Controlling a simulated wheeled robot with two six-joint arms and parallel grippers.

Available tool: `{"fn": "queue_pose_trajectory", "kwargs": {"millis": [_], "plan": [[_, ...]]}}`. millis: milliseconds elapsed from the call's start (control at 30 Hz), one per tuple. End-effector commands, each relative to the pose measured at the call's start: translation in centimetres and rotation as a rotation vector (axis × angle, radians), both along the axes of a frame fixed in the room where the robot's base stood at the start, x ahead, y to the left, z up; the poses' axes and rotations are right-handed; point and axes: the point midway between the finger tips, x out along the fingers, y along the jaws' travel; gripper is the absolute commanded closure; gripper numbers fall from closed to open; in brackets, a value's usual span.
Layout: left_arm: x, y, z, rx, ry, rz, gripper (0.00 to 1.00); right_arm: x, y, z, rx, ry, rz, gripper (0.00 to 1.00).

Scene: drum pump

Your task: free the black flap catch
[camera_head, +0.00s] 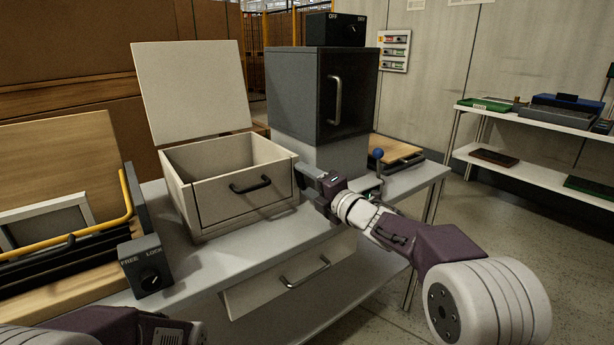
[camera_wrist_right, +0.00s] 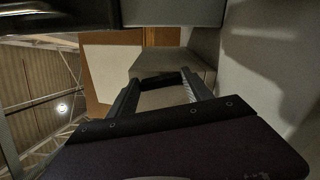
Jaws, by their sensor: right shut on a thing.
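The black flap catch (camera_head: 148,270) appears as a dark block with a round knob marked FREE and LOCK, at the front left of the table. The knob's pointer leans up and right, toward LOCK. My right gripper (camera_head: 305,171) is far to its right, at the right side of the cream open-topped box (camera_head: 219,214).
A dark cabinet (camera_head: 322,95) with a handle stands behind the right arm. A blue-knobbed lever (camera_head: 378,154) is to its right. A drawer (camera_head: 290,275) hangs under the table. Shelving (camera_head: 545,125) stands far right.

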Motion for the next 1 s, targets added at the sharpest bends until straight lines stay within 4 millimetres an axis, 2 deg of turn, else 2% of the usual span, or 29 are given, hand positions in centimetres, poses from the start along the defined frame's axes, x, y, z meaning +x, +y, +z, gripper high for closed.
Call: {"fn": "queue_pose_trajectory", "kwargs": {"millis": [400, 1000], "plan": [[0.0, 0.0, 1.5, 0.000, 0.000, 0.000, 0.64, 0.0, -0.1, -0.1, 0.166, 0.123, -0.001, 0.82], [0.0, 0.0, 1.6, 0.000, 0.000, 0.000, 0.64, 0.0, -0.1, -0.2, 0.200, 0.147, -0.001, 0.82]]}}
